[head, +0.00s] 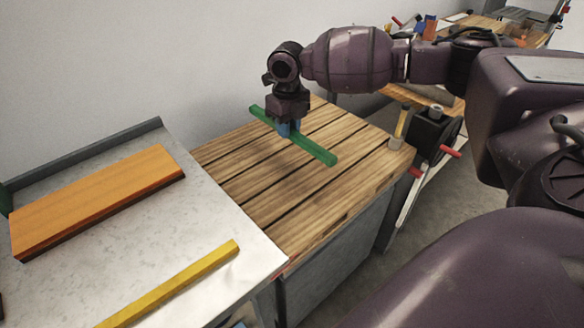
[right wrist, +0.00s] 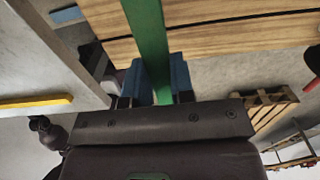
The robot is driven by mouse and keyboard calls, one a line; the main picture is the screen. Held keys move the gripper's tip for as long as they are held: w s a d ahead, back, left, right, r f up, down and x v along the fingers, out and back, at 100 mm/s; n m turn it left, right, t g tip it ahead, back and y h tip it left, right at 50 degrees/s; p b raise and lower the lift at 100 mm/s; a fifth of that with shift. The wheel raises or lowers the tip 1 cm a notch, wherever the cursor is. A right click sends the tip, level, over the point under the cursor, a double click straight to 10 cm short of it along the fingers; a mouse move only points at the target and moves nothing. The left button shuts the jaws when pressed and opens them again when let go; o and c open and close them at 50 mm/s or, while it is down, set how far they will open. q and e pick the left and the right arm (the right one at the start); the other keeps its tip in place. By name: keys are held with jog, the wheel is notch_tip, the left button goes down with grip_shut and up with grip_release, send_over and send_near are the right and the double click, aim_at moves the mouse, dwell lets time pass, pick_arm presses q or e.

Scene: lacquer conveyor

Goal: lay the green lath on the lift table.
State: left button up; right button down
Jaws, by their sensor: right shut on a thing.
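The green lath (head: 315,149) is a thin straight bar over the slatted wooden top (head: 240,170) of a grey-sided stand, which looks like the lift table. My right gripper (head: 288,130) points down and is shut on the lath near its middle. In the right wrist view the green lath (right wrist: 147,40) runs between the blue fingers of my right gripper (right wrist: 160,85). The lath slants across the slats. I cannot tell whether it touches them or hangs just above. My left gripper is not in view.
A grey metal table (head: 215,290) adjoins the slatted top on the left, bearing an orange board (head: 95,200) and a yellow lath (head: 175,285). A wall stands behind. A workbench with tools (head: 430,100) is at the right. The slatted top is otherwise bare.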

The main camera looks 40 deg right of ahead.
jog(key=b, duration=0.2)
send_over(289, 187)
notch_tip(289, 187, down, 12)
jog(key=shift+f, duration=0.1)
notch_tip(289, 187, down, 6)
jog(key=shift+f+b, duration=0.1)
jog(key=shift+b, duration=0.25)
jog(key=shift+w+f, duration=0.1)
jog(key=shift+f, duration=0.05)
jog(key=c, duration=1.4)
grip_release()
jog(key=shift+f, duration=0.1)
jog(key=o, duration=0.4)
